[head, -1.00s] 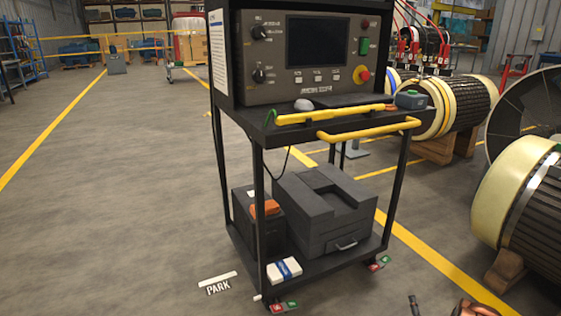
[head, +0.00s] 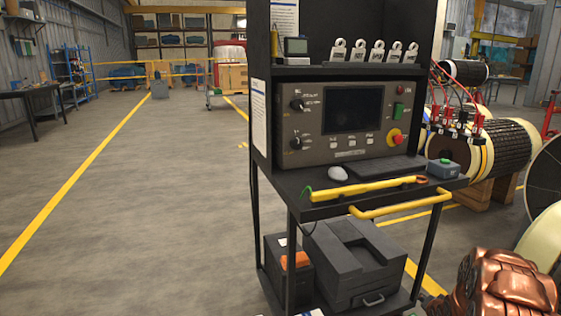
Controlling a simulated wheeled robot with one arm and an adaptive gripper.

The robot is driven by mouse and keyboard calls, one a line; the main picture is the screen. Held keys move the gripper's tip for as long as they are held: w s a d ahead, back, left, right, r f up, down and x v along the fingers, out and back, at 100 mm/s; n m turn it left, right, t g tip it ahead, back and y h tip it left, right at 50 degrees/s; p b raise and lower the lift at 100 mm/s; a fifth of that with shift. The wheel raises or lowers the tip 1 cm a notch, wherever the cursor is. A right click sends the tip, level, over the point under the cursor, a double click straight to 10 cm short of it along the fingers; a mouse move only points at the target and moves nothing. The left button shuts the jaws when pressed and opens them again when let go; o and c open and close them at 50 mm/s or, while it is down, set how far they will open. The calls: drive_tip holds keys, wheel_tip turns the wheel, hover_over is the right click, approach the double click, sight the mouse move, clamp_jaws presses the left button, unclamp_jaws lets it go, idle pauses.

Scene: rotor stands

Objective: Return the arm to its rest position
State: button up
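My gripper is not in view; no fingertips show in the head view. A shiny copper-coloured, bulky jointed shape (head: 505,285) fills the bottom right corner and looks like part of my arm. It stands in front of the floor and the cream-ended rotor at the right edge. I cannot tell whether it touches anything. What it leads to is cut off by the frame's lower edge.
A black test cart (head: 290,200) stands close ahead with a control panel (head: 340,120), a yellow tool (head: 365,186) and a yellow handle (head: 410,203). Rotors (head: 510,145) lie at right. The floor (head: 150,220) to the left is open, with a yellow line (head: 75,190).

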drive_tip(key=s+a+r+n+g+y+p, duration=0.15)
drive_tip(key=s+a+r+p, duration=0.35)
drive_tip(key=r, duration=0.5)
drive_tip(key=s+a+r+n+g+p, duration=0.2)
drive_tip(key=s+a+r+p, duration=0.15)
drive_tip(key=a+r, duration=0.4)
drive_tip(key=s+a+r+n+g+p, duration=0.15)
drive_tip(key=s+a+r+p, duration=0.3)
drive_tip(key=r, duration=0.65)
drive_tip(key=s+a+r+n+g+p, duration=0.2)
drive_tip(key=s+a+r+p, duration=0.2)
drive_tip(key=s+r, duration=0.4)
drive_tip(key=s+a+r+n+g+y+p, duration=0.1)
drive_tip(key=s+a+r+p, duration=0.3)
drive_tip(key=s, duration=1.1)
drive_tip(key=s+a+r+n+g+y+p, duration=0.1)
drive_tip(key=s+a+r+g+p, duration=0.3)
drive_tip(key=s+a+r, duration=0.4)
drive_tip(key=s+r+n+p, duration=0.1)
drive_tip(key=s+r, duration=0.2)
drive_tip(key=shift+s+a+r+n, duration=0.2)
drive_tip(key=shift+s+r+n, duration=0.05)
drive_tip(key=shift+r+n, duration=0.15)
